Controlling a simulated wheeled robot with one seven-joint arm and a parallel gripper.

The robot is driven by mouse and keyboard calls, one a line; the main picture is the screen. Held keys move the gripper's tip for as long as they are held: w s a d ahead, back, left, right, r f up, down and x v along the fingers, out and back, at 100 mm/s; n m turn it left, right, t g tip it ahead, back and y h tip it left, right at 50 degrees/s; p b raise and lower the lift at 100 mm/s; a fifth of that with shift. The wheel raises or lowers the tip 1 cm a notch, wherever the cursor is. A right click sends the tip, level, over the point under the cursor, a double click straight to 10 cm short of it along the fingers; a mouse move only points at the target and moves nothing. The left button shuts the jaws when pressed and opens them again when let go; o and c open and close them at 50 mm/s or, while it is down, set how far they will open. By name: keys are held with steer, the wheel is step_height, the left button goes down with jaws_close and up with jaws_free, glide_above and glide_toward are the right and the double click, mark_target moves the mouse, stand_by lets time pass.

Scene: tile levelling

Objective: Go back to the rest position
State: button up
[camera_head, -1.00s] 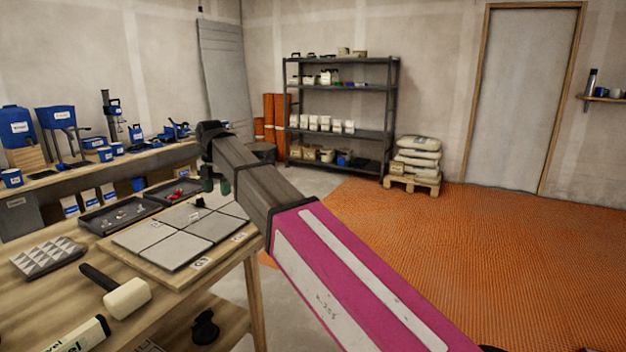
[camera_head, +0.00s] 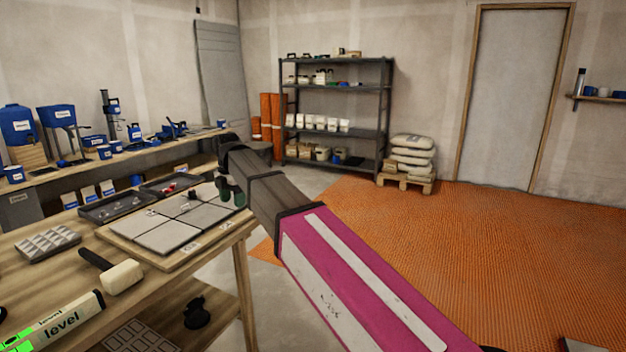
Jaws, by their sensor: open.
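My arm crosses the picture from the lower right, and my gripper (camera_head: 231,194) is at its far end. Two dark green finger-like parts hang down there, apart, with nothing seen between them. The gripper is above the right back side of a board (camera_head: 157,257) of grey tiles (camera_head: 168,236). A small black piece (camera_head: 193,195) stands on the tiles, left of the gripper. The fingertips are small, and their height over the board is hard to tell.
A white-headed mallet (camera_head: 122,277), a level (camera_head: 62,322), a patterned tile (camera_head: 49,244) and dark trays (camera_head: 112,207) lie on the wooden workbench (camera_head: 170,292). A shelf rack (camera_head: 335,100) and stacked bags (camera_head: 412,155) stand behind.

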steer(key=d+f+m, duration=1.4)
steer(key=d+f, duration=0.5)
steer(key=d, duration=0.4)
steer(key=s+d+f+m, duration=0.6)
steer(key=d+f+m, duration=0.1)
steer(key=d, duration=0.4)
steer(key=s+d+f+m, duration=0.6)
steer(key=d+f+m, duration=0.2)
steer(key=d, duration=0.2)
steer(key=shift+d, duration=0.4)
